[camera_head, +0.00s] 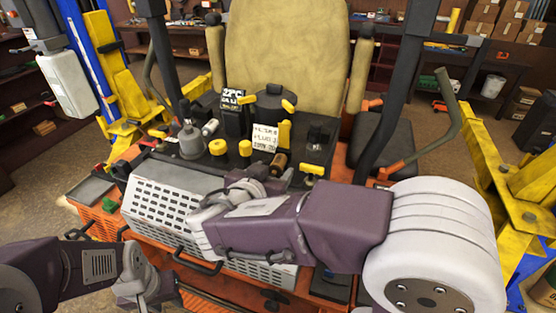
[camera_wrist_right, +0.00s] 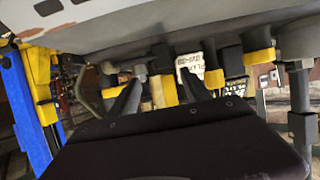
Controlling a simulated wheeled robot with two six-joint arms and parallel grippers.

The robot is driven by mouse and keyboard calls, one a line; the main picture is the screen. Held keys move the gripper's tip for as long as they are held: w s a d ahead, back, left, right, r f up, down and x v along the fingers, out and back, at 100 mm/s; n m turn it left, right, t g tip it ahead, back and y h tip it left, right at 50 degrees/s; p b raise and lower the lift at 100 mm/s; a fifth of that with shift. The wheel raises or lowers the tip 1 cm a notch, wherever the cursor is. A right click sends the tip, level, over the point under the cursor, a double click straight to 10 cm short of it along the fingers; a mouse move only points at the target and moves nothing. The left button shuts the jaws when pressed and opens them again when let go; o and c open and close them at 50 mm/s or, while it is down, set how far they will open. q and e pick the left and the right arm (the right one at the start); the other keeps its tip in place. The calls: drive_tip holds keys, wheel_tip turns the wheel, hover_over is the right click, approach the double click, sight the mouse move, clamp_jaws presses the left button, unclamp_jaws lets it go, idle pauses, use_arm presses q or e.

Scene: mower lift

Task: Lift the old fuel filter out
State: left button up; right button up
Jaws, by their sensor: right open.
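My right gripper (camera_head: 268,177) reaches over the mower's engine deck from the right. In the right wrist view its two dark fingers stand apart (camera_wrist_right: 160,88), with nothing clearly held between them. A small brown-gold cylinder (camera_head: 279,163) sits just beyond the fingers in the head view and may be the old fuel filter. A pale cylinder (camera_head: 209,127) lies further left on the deck; I cannot tell for sure which is the old filter. My left gripper (camera_head: 138,280) is low at the left, in front of the mower, its jaws unclear.
A handwritten white card (camera_head: 265,137) and a black box with lettering (camera_head: 234,115) stand behind the gripper. Yellow caps (camera_head: 218,147) and a grey flask-shaped part (camera_head: 190,141) crowd the deck. Yellow lift posts (camera_head: 521,190) flank the mower. A perforated pale cover (camera_head: 165,208) is in front.

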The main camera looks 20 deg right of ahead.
sight(275, 166)
drive_tip(key=p+x, duration=0.1)
drive_tip(key=x, duration=0.1)
drive_tip(key=p+x, duration=0.2)
drive_tip(key=shift+w+a, duration=0.2)
drive_tip(key=shift+w, duration=0.15)
drive_tip(key=shift+w+d+f, duration=0.15)
drive_tip(key=shift+f, duration=0.05)
drive_tip(key=shift+w+f, duration=0.1)
drive_tip(key=c, duration=0.6)
clamp_jaws()
